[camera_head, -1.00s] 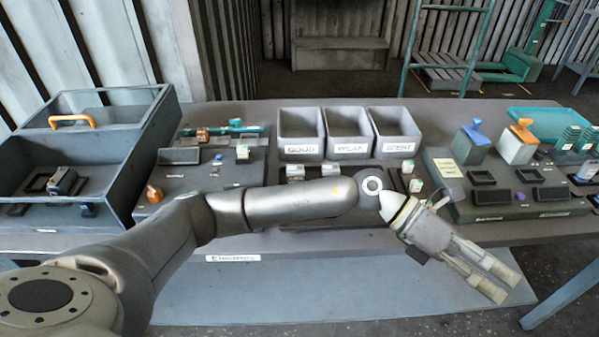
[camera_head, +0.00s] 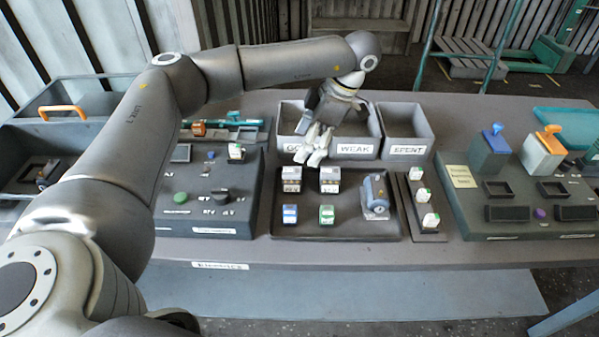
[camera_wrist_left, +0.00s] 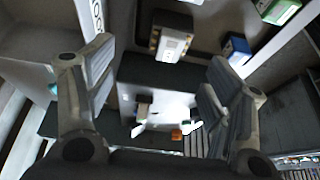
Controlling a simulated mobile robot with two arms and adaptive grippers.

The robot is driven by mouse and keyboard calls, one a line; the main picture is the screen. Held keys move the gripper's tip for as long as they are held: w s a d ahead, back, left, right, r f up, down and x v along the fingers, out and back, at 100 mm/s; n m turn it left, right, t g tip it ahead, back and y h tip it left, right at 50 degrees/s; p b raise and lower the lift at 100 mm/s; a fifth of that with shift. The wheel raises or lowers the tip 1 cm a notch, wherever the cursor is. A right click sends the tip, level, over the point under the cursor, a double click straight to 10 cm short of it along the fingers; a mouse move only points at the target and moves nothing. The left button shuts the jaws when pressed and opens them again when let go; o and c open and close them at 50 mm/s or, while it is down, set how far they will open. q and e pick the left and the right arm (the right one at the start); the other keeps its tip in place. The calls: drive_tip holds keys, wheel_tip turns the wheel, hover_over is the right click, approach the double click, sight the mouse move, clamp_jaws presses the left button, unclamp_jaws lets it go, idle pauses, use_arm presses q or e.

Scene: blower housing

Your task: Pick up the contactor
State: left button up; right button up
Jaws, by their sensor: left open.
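Two boxy grey-white devices with dark terminal sides stand at the back of a dark tray: a left one (camera_head: 291,178) and a right one (camera_head: 330,180). They look like contactors; I cannot tell which is meant. My left gripper (camera_head: 311,154) points down above the tray's back edge, in front of the bins, apart from both. In the left wrist view its fingers are spread (camera_wrist_left: 160,58) and empty. A dark block with a pale face and brass terminals (camera_wrist_left: 172,42) shows beyond the fingertips, between them. My right gripper is out of view.
The tray (camera_head: 300,232) also holds a blue block (camera_head: 289,213), a green block (camera_head: 327,214) and a blue-grey cylindrical part (camera_head: 375,193). The WEAK bin (camera_head: 356,148) and SPENT bin (camera_head: 407,149) stand behind. A control panel (camera_head: 205,217) is on the left.

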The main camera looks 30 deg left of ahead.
sight(293, 170)
use_arm(q)
drive_tip(key=shift+s+a+f, duration=0.3)
drive_tip(key=shift+s+f, duration=0.15)
drive_tip(key=shift+f, duration=0.05)
drive_tip(key=shift+s+a+f, duration=0.25)
drive_tip(key=shift+s+f, duration=0.15)
drive_tip(key=shift+f, duration=0.1)
drive_tip(key=shift+s+a+f+p, duration=0.1)
drive_tip(key=shift+s+f+p, duration=0.15)
drive_tip(key=shift+f+p, duration=0.15)
drive_tip(key=shift+s+a+f+p, duration=0.1)
drive_tip(key=shift+s+f+p, duration=0.15)
drive_tip(key=shift+f, duration=0.2)
drive_tip(key=p+x, duration=0.1)
drive_tip(key=x, duration=0.2)
drive_tip(key=shift+w+f, duration=0.1)
drive_tip(key=shift+f, duration=0.65)
drive_tip(key=c, duration=1)
drive_tip(key=shift+c, duration=0.2)
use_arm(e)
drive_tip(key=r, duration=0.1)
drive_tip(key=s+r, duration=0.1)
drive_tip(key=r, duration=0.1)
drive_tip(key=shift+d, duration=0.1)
